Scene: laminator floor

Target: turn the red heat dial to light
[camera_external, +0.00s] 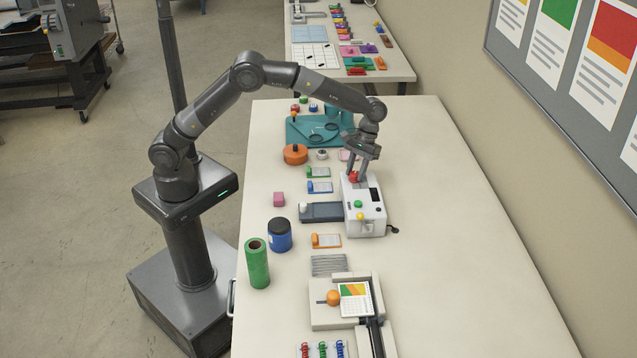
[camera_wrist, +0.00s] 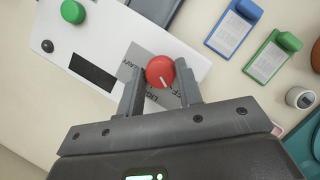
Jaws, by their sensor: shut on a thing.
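The red heat dial (camera_wrist: 160,71) sits on top of the white laminator, with a white pointer line on its face. The white laminator (camera_external: 370,218) stands on the table; its casing also shows in the wrist view (camera_wrist: 95,35). My gripper (camera_external: 357,178) reaches down from above and its two fingers are shut on the dial, one on each side, as the wrist view shows (camera_wrist: 160,90). The printed label beside the dial is partly hidden by the fingers and dial, so I cannot tell which setting the pointer marks.
A green button (camera_wrist: 73,11) and a dark display (camera_wrist: 92,73) are on the laminator. Blue (camera_external: 320,187) and green (camera_external: 318,172) tagged cards, an orange round tin (camera_external: 295,154) and a teal tray (camera_external: 300,135) lie nearby. The table's right side is clear.

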